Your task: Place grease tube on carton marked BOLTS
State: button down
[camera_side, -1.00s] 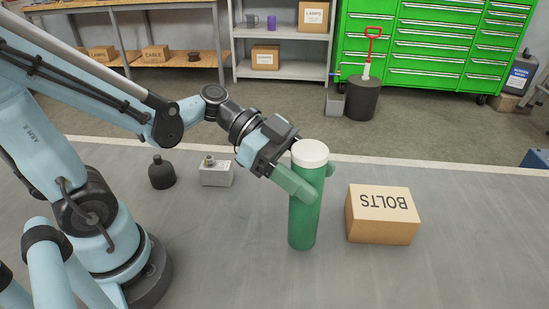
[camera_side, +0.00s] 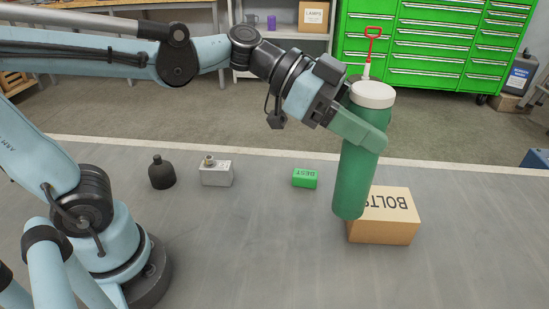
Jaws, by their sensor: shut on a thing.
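The grease tube (camera_side: 357,170) is a tall green cylinder with a white cap, in the middle right of the side view. My gripper (camera_side: 366,132) is shut around its upper part, and the tube leans slightly, its top to the right. The carton marked BOLTS (camera_side: 384,232) is a tan box on the grey surface. The tube's lower end overlaps the left part of the carton in the picture and hides some of its top and lettering. I cannot tell whether the tube touches the carton.
A small green box marked BEST (camera_side: 305,178), a grey box with a fitting (camera_side: 217,173) and a dark bottle (camera_side: 162,172) stand in a row to the left. The grey surface (camera_side: 250,245) in front is clear. Shelves and green drawers (camera_side: 425,50) stand behind.

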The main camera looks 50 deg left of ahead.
jog(key=w+d+r+n+t, duration=0.1)
jog(key=w+d+r, duration=0.2)
jog(key=d+r, duration=0.3)
jog(key=w+a+f, duration=0.5)
jog(key=w+f, duration=0.4)
jog(key=f, duration=0.2)
jog(key=shift+a+f+y, duration=0.2)
jog(key=shift+a+y, duration=0.05)
jog(key=shift+y, duration=0.15)
jog(key=shift+c, duration=1.2)
grip_release()
jog(key=shift+f, duration=0.15)
